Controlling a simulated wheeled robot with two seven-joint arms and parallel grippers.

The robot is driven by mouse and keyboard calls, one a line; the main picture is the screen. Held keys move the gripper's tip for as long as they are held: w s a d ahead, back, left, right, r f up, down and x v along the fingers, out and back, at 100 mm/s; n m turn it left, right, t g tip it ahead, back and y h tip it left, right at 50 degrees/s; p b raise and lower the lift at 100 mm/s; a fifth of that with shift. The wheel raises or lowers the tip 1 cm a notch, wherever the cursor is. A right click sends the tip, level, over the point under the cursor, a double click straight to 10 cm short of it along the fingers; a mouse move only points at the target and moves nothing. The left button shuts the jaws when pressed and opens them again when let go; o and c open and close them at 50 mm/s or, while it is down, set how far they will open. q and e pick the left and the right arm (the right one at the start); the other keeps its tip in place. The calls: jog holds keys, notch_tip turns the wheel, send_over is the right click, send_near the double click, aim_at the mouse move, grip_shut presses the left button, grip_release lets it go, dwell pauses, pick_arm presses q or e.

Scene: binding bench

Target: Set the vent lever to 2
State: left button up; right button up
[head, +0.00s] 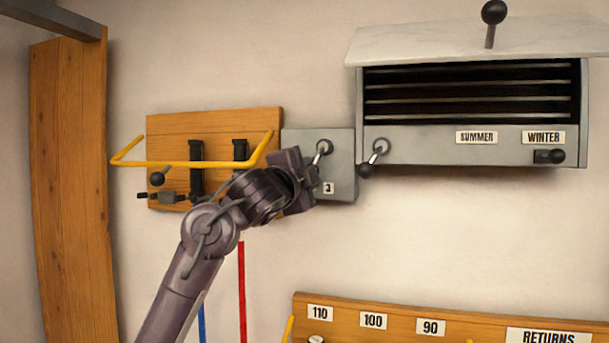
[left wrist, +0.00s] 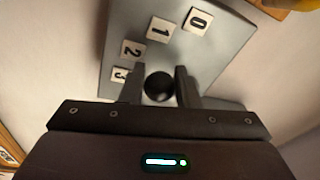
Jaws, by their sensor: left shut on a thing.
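The vent lever's grey plate (head: 342,165) is on the wall between a wooden panel and a louvred box. Its pivot (head: 323,147) shows above my left gripper (head: 306,182), which covers much of the lever and plate. In the left wrist view the plate (left wrist: 205,62) carries labels 0 (left wrist: 197,20), 1 (left wrist: 159,29), 2 (left wrist: 131,51) and 3 (left wrist: 121,75). The lever's black ball knob (left wrist: 159,86) sits between my left fingers (left wrist: 158,88), which are shut on it. Label 3 is partly hidden. I cannot tell which number the lever points to. My right gripper is not in view.
The louvred box (head: 430,147) with SUMMER and WINTER labels stands close right, its own black-knobbed lever (head: 367,170) near the plate. A yellow bar (head: 190,164) juts from the wooden panel (head: 215,120) at left. A labelled wooden board (head: 455,325) is below right.

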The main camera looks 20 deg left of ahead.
pick_arm(q)
jog(key=shift+s+d+r, duration=0.15)
jog(key=shift+r, duration=0.15)
jog(key=o, duration=0.7)
jog(key=shift+d, duration=0.1)
jog(key=o, duration=0.3)
jog(key=shift+d, duration=0.35)
jog(key=shift+o, duration=0.2)
jog(key=shift+a, duration=0.15)
jog(key=shift+a+f, duration=0.1)
jog(key=shift+s+f+b, duration=0.2)
jog(key=shift+s+b, duration=0.1)
jog(key=shift+b, duration=0.05)
jog(key=r+b+v, duration=0.1)
jog(key=b+v, duration=0.2)
jog(key=v, duration=0.3)
jog(key=shift+s+f, duration=0.4)
jog(key=shift+s, duration=0.05)
